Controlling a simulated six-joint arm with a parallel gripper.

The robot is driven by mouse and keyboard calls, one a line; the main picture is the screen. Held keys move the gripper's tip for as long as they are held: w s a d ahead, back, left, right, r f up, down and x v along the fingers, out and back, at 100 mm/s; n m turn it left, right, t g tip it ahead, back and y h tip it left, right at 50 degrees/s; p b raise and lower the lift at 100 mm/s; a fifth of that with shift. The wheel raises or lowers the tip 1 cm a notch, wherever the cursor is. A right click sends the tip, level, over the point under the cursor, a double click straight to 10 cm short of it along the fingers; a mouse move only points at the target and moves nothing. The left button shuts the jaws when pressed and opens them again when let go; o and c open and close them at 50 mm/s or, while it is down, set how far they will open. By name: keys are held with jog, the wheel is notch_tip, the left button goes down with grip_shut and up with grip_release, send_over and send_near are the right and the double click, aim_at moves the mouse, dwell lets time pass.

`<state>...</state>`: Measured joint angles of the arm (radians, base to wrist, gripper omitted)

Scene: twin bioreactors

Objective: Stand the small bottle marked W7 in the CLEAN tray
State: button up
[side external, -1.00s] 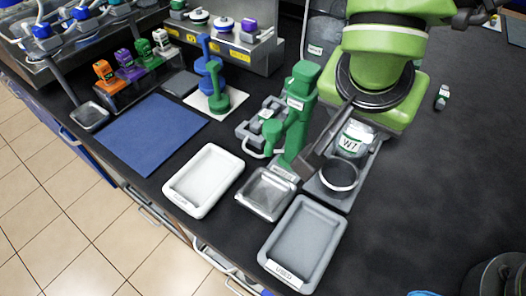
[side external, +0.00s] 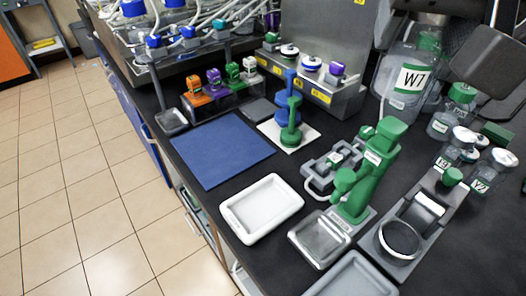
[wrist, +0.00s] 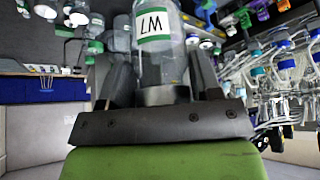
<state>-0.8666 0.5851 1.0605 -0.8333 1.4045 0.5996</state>
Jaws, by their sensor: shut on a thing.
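The bottle marked W7 (side external: 408,78) is clear with a green-edged white label. It is held up in the air at the upper right of the side view, close to the camera. In the wrist view the bottle (wrist: 160,60) stands between both fingers of my gripper (wrist: 162,75), its label upside down. My gripper is shut on it. A white tray (side external: 232,222) lies empty on the bench, lower middle of the side view; its label is too small to read. A grey tray (side external: 352,282), labelled USED in the earlier frame, is cut off at the bottom edge.
A stand with a black ring (side external: 400,240) and a green pump-like device (side external: 365,175) are right of the white tray. A small metal tray (side external: 320,240) is beside it. Several other bottles (side external: 465,145) stand at right. A blue mat (side external: 220,148) is clear.

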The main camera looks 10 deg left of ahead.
jog(key=a+f+n+g+y, duration=0.2)
jog(key=a+f+n+y, duration=0.2)
jog(key=a+f+n, duration=0.8)
jog(key=m, duration=0.3)
send_over(265, 211)
notch_tip(265, 211, down, 10)
jog(key=shift+f, duration=1.8)
jog(key=shift+f, duration=0.1)
jog(key=o, duration=1)
